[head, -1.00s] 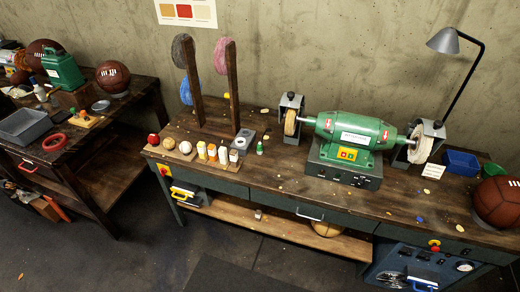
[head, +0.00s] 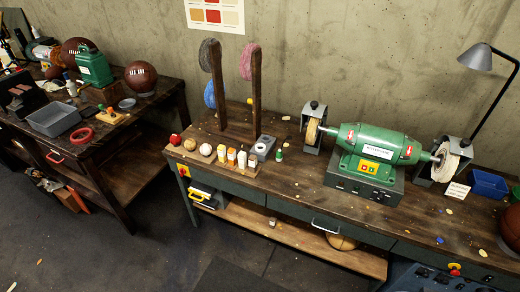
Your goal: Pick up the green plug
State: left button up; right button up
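A small green object with a pale top (head: 279,154), which looks like the green plug, stands on the dark wooden workbench (head: 300,184). It is just right of a grey metal block (head: 262,147) with a round opening, and apart from it. It is small in the head view, so its exact shape is hard to tell. Neither of my grippers shows in the head view.
A wooden strip holding balls and small bottles (head: 210,158) lies left of the block. Two upright posts (head: 255,95) stand behind. A green bench grinder (head: 378,145) is to the right. A second table (head: 85,150) stands at left, with open floor between.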

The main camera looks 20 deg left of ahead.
aim_at(278, 157)
jog(key=z, duration=0.35)
jog(key=i, duration=1.05)
jog(key=u, duration=0.35)
